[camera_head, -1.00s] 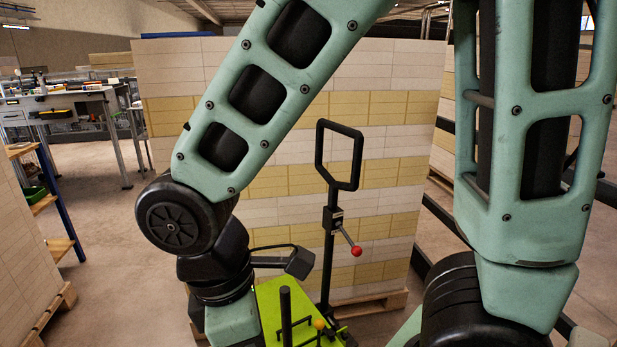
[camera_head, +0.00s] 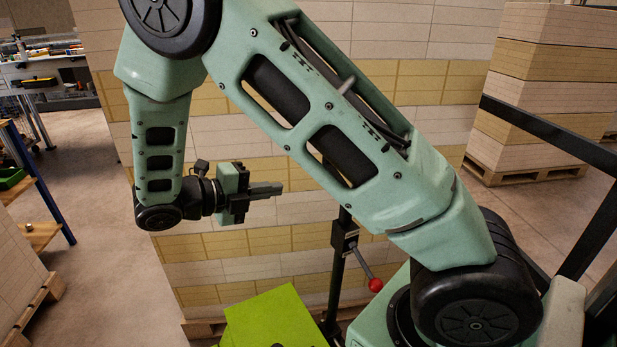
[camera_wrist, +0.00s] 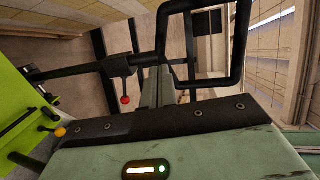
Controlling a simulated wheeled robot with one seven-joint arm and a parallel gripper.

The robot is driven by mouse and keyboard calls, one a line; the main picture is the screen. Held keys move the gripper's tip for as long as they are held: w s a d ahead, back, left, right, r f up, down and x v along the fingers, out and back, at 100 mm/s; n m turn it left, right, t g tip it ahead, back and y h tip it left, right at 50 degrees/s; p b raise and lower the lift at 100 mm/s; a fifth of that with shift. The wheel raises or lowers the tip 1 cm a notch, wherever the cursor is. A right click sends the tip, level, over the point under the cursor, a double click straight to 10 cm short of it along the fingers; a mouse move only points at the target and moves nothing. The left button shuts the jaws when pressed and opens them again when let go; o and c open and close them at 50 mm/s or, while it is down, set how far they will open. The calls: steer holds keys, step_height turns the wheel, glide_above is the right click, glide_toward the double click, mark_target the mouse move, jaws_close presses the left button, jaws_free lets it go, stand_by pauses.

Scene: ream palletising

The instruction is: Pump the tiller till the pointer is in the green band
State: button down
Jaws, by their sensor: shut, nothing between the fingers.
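The tiller is a black post with a side lever ending in a red knob (camera_head: 375,285); the post (camera_head: 337,265) stands right of centre in the head view. My arm hides its upper part there. In the wrist view, its black loop handle (camera_wrist: 239,45) is at the top, and the red knob (camera_wrist: 125,100) is left of centre. My gripper (camera_head: 278,189) is shut and empty, pointing right, left of the post in the head view. Its fingers (camera_wrist: 160,88) show in the wrist view near the loop; I cannot tell if they touch. No pointer or green band can be made out.
A lime-green deck (camera_head: 275,320) lies at the tiller's foot, also at left in the wrist view (camera_wrist: 12,95). A yellow knob (camera_wrist: 60,132) is beside it. A tall ream stack (camera_head: 430,85) stands close behind. Dark rails (camera_head: 540,130) are at right, and open floor (camera_head: 90,180) at left.

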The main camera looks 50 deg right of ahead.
steer(key=p+x, duration=0.1)
steer(key=x, duration=1.2)
steer(key=shift+d+p, duration=0.35)
steer(key=shift+p, duration=0.05)
steer(key=shift+s+f, duration=0.1)
steer(key=shift+f, duration=0.05)
